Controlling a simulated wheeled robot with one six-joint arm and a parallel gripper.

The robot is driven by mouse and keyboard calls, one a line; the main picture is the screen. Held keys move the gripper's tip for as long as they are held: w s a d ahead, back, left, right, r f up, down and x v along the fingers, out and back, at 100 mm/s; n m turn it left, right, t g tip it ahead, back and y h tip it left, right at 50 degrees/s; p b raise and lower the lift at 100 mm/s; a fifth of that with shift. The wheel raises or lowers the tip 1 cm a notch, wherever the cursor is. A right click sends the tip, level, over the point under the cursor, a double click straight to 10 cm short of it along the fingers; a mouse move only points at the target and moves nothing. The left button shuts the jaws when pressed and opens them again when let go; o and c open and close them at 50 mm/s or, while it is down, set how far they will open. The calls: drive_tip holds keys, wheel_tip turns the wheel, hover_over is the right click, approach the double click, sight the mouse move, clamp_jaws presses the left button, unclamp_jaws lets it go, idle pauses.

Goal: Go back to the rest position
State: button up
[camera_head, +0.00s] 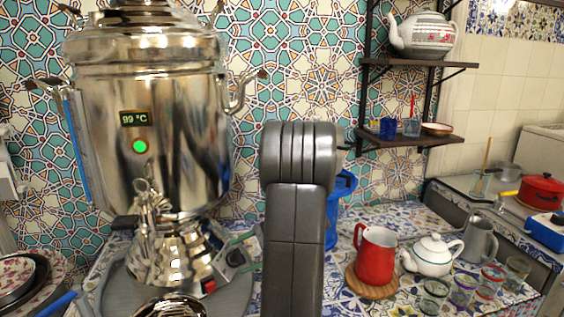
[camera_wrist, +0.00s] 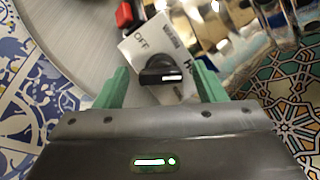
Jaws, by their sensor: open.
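My gripper (camera_wrist: 161,86) is open in the wrist view, its two green fingers on either side of a black knob (camera_wrist: 158,72). The knob sits on a pale control panel (camera_wrist: 135,52) marked OFF, with other partly hidden labels. Nothing is held between the fingers, and I cannot tell if they touch the knob. In the head view, my gripper (camera_head: 240,254) is at the samovar's base, mostly hidden behind my arm. The silver samovar (camera_head: 180,90) stands at left, with a 99 °C display and a green light.
A red mug (camera_head: 376,255) on a wooden coaster, a white teapot (camera_head: 433,256) and several small glasses (camera_head: 463,290) stand on the tiled counter at right. Wall shelves (camera_head: 410,137) hold another teapot (camera_head: 422,35). A blue container (camera_head: 340,200) is behind my arm.

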idle(0.4)
drive_tip(key=p+v, duration=0.1)
drive_tip(key=v, duration=1.2)
drive_tip(key=b+x, duration=0.1)
drive_tip(key=x, duration=1.2)
drive_tip(key=shift+a+f, duration=0.15)
drive_tip(key=shift+r+m+t+p, duration=0.15)
drive_tip(key=shift+m+p, duration=0.2)
drive_tip(key=shift+m, duration=0.25)
drive_tip(key=shift+r+m+t+p, duration=0.15)
drive_tip(key=shift+m+p, duration=0.2)
drive_tip(key=shift+m, duration=0.25)
drive_tip(key=m+t+y+p, duration=0.1)
drive_tip(key=m, duration=0.3)
drive_tip(key=shift+p, duration=0.4)
drive_tip(key=m+t+p, duration=0.1)
drive_tip(key=m+p, duration=0.1)
drive_tip(key=m, duration=0.1)
drive_tip(key=m+t+p, duration=0.1)
drive_tip(key=m+p, duration=0.1)
drive_tip(key=m, duration=0.2)
drive_tip(key=v, duration=0.8)
drive_tip(key=shift+d+b, duration=0.35)
drive_tip(key=shift+d, duration=0.05)
drive_tip(key=shift+s, duration=0.1)
